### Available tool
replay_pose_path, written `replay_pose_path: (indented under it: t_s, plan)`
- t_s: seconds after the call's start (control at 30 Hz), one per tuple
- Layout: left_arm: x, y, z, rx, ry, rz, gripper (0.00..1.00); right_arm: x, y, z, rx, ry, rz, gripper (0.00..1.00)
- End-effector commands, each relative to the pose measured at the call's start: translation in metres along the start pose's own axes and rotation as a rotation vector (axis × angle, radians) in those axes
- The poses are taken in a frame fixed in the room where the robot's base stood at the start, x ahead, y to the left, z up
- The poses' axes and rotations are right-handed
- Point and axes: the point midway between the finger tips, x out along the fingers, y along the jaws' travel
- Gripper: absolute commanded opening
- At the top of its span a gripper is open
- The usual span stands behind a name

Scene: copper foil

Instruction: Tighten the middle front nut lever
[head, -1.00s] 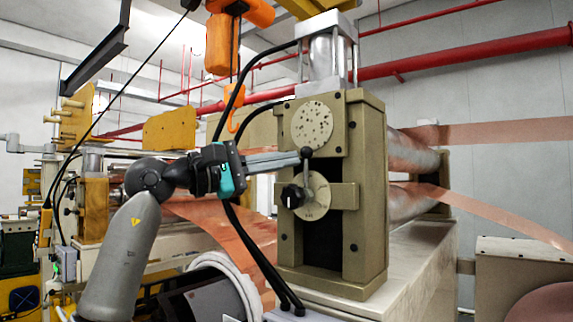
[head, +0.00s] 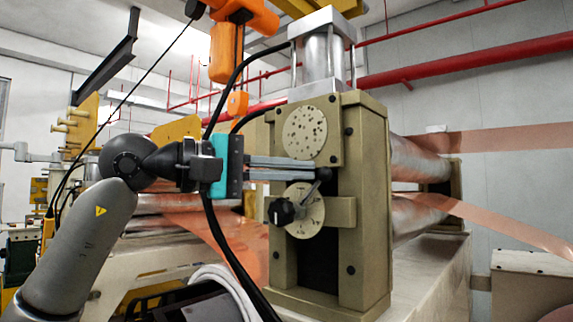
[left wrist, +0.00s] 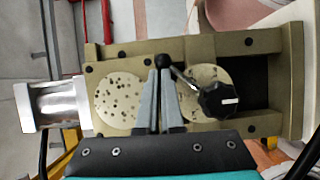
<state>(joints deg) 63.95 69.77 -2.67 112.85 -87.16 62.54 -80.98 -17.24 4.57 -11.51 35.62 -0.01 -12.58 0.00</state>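The nut lever on the front of the olive roller stand has a black ball end (head: 324,174) and a black hub knob (head: 281,211) in front of a pale round disc. The lever leans up and to the right from the hub. My left gripper (head: 316,170) reaches in from the left, its two long grey fingers shut on the lever near the ball. In the left wrist view the fingertips (left wrist: 160,74) meet at the ball (left wrist: 163,60), and the hub (left wrist: 217,98) is to their right. The exact contact is partly hidden. My right gripper is not in view.
The stand (head: 368,215) bears a speckled disc (head: 305,135) above the lever and a silver cylinder (head: 322,60) on top. A black cable (head: 226,245) hangs behind my left gripper. An orange hoist (head: 224,50) hangs above. Copper foil (head: 492,226) runs off to the right.

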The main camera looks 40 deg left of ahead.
Motion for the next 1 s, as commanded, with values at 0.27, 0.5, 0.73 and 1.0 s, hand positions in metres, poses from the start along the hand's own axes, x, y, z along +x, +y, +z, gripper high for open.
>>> replay_pose_path:
  t_s: [0.27,0.5,0.73,1.0]
  plan:
    - [0.006,-0.011,0.01,-0.006,-0.005,-0.003,0.0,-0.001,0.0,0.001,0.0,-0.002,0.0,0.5]
    - [0.009,-0.017,0.018,0.109,-0.007,-0.052,0.0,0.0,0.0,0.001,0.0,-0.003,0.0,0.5]
    - [0.012,-0.026,0.022,0.114,-0.01,-0.061,0.0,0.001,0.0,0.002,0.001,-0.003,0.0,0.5]
    - [0.013,-0.03,0.026,0.112,-0.013,-0.059,0.0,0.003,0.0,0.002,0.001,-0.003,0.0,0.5]
